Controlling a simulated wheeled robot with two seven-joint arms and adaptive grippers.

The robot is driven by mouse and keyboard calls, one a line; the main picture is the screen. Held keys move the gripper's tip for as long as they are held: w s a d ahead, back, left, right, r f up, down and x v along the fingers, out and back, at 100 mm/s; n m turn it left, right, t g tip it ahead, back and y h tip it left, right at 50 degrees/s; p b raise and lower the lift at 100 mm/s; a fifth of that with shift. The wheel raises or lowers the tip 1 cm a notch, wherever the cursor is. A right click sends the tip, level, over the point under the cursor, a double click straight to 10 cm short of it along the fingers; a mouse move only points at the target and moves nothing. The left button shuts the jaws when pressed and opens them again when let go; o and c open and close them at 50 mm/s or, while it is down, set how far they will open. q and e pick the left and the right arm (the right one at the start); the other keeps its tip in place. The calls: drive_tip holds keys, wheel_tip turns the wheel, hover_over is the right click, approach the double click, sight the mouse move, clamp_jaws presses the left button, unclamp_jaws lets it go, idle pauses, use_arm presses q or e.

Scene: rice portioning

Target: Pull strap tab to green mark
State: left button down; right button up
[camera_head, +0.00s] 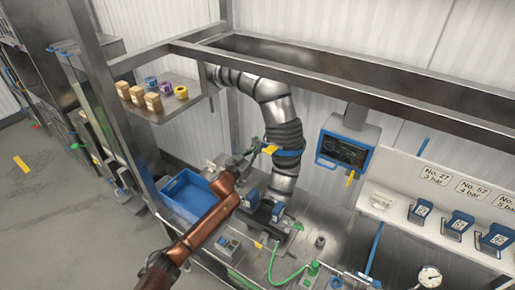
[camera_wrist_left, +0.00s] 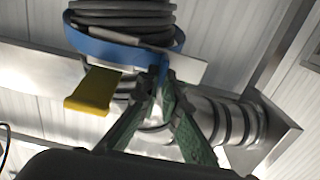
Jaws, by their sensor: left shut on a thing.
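A blue strap (camera_head: 289,153) goes around the grey flexible duct joint. It also shows in the left wrist view (camera_wrist_left: 105,48). A yellow piece (camera_head: 270,150) sits at the strap's left side; in the left wrist view this yellow piece (camera_wrist_left: 92,92) hangs below the strap. My left gripper (camera_head: 262,144) is at the strap, beside the yellow piece. In the left wrist view, the green fingers of my left gripper (camera_wrist_left: 161,80) converge on the strap's tab end, which they mostly cover. I cannot make out a green mark. My right gripper is not in view.
A blue crate (camera_head: 187,196) stands left of the duct (camera_head: 268,88). A shelf (camera_head: 190,101) with boxes and tape rolls is at upper left. A screen (camera_head: 343,151) hangs right of the duct. A green hose (camera_head: 289,278) lies on the bench. A steel beam crosses above.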

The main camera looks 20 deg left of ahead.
sight(256, 139)
use_arm(q)
drive_tip(key=a, duration=0.2)
drive_tip(key=shift+w+a, duration=0.2)
drive_tip(key=shift+a, duration=0.65)
drive_tip(key=c, duration=2.1)
unclamp_jaws()
drive_tip(key=shift+d, duration=0.15)
drive_tip(key=s, duration=0.4)
drive_tip(key=s+a, duration=0.1)
drive_tip(key=s, duration=0.6)
drive_tip(key=shift+s+a, duration=0.4)
